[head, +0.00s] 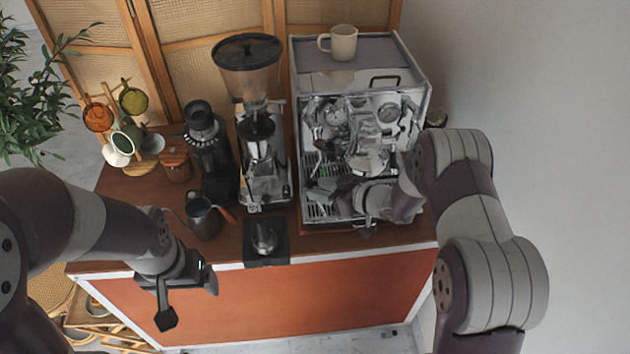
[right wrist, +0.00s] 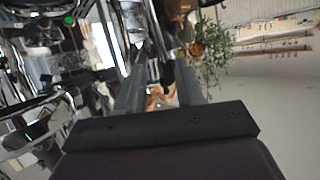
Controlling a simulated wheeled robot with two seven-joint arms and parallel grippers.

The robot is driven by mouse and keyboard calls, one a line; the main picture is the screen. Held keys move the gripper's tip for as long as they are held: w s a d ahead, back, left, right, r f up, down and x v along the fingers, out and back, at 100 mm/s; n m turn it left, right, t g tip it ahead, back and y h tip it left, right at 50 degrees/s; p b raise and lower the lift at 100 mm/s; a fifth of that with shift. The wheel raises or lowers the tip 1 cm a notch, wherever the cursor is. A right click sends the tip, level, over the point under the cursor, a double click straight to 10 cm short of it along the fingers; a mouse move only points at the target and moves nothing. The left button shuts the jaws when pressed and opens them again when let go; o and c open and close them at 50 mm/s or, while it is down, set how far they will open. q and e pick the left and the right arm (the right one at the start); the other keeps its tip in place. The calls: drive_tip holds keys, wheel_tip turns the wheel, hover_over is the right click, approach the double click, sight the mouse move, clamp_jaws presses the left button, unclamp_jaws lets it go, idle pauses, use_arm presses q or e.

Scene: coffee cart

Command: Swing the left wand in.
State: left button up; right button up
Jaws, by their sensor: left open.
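The espresso machine (head: 352,80) stands at the right end of the counter. A thin metal wand (head: 319,158) seems to hang at the left of its front; it is small and hard to tell from the reflections. My right gripper (head: 342,190) is low at the machine's front, over the drip tray (head: 318,210), its fingers partly hidden among chrome parts. In the right wrist view its two fingers (right wrist: 160,88) are apart, with chrome parts just beyond; I cannot tell whether they touch the wand. My left gripper (head: 190,302) is open and empty in front of the counter.
A grinder (head: 248,68) stands left of the machine, with a smaller black grinder (head: 205,150) beside it. A dark pitcher (head: 204,218) and a tamper (head: 264,238) are near the front edge. A cup (head: 341,42) is on the machine, and a mug tree (head: 146,165) is at left.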

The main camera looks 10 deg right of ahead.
sight(311, 186)
drive_tip(key=a, duration=0.1)
drive_tip(key=w+a, duration=0.1)
drive_tip(key=a, duration=0.1)
drive_tip(key=shift+w+a+f, duration=0.2)
drive_tip(key=shift+f, duration=0.1)
drive_tip(key=shift+s+d, duration=0.1)
drive_tip(key=shift+s, duration=0.05)
drive_tip(key=shift+d+f, duration=0.1)
drive_tip(key=shift+d, duration=0.35)
drive_tip(key=shift+w+a, duration=0.2)
drive_tip(key=shift+a, duration=0.05)
clamp_jaws()
drive_tip(key=shift+a, duration=0.1)
use_arm(q)
drive_tip(key=shift+s+a+r, duration=0.15)
drive_tip(key=shift+a+r, duration=0.25)
drive_tip(key=shift+a, duration=0.15)
drive_tip(key=shift+f, duration=0.15)
